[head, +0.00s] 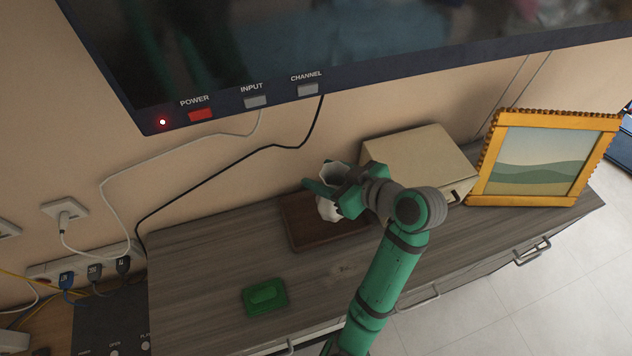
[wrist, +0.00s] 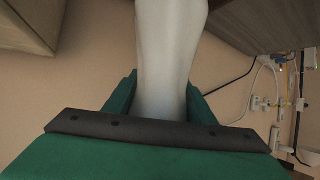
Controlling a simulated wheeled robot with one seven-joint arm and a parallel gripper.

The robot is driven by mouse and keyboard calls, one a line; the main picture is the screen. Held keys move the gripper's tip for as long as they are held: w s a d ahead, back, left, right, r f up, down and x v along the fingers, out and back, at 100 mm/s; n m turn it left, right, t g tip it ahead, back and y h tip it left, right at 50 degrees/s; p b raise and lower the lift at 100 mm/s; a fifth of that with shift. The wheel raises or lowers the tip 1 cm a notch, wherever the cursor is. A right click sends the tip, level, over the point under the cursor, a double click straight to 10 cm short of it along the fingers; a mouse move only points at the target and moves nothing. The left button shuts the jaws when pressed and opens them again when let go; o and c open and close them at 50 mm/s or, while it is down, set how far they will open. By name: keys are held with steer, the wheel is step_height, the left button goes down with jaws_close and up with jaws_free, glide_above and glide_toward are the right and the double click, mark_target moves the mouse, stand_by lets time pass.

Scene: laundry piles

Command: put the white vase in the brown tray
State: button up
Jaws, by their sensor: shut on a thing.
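The white vase (head: 327,209) is upright, or nearly so, over the brown tray (head: 303,236) on the grey wooden cabinet top. My gripper (head: 334,190) is shut on the vase around its middle, with the fingers on either side. In the wrist view the vase (wrist: 168,55) stands between the two green fingers of my gripper (wrist: 160,98). My gripper and arm hide part of the vase and the tray's right part. I cannot tell whether the vase's base touches the tray.
A beige box (head: 420,158) stands right of the tray, near my wrist. An orange picture frame (head: 490,155) stands at the cabinet's right end. The cabinet top (head: 200,270) is clear on the left. A television (head: 350,60) hangs above.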

step_height(320, 180, down, 6)
steer(key=w+a, duration=0.2)
steer(key=shift+f, duration=0.25)
steer(key=o, duration=1.7)
steer(key=v, duration=1.2)
